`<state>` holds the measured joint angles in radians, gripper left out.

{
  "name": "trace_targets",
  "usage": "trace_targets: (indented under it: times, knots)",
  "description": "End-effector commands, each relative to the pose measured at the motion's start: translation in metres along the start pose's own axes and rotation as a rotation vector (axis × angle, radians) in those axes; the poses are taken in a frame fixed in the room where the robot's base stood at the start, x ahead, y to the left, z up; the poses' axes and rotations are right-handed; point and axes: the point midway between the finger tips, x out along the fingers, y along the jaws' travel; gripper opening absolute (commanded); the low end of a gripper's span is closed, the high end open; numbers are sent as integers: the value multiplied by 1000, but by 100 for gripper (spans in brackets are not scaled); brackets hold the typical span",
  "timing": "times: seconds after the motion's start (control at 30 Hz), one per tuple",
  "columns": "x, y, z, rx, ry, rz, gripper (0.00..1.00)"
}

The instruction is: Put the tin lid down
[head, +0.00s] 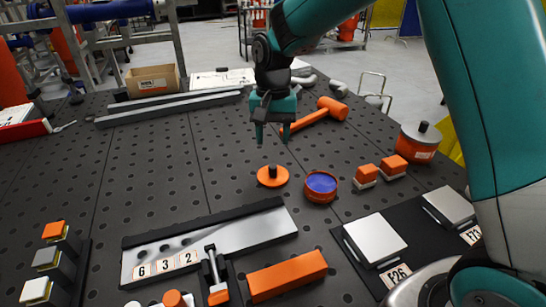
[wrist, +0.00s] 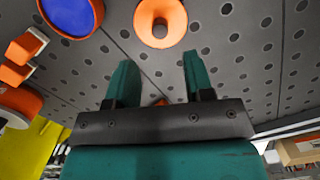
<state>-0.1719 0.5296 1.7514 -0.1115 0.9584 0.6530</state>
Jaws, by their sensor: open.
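The tin lid (head: 264,181), a flat orange disc with a dark upright knob, lies on the perforated dark bench top. It also shows at the top of the wrist view (wrist: 146,30). An open orange tin (head: 320,192) with a blue inside stands just right of the lid, apart from it; the wrist view shows its blue inside (wrist: 72,12). My gripper (head: 272,136) is open and empty, its two teal fingers pointing down above the lid. In the wrist view the fingertips (wrist: 159,62) are apart, with the lid beyond them and nothing between them.
An orange mallet (head: 318,116) lies behind my gripper. Two small orange-topped blocks (head: 380,172) and an orange pot with a black knob (head: 419,150) stand to the right. A metal plate numbered 632 (head: 240,235) and an orange bar (head: 287,275) lie in front. Bench left of the lid is clear.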

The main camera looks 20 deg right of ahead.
Motion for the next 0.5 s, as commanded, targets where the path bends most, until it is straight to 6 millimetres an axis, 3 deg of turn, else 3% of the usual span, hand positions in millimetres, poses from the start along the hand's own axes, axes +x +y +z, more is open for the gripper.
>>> trace_targets:
  times: [0.1,0.3,0.37,0.47,0.5]
  knots:
    - [-20,0,0,0,2,-2,48]
    - [-39,1,7,-27,3,-8,48]
    - [-47,2,22,-83,8,-23,48]
    - [-60,8,65,-249,29,-71,48]
    - [-64,12,88,-336,38,-96,48]
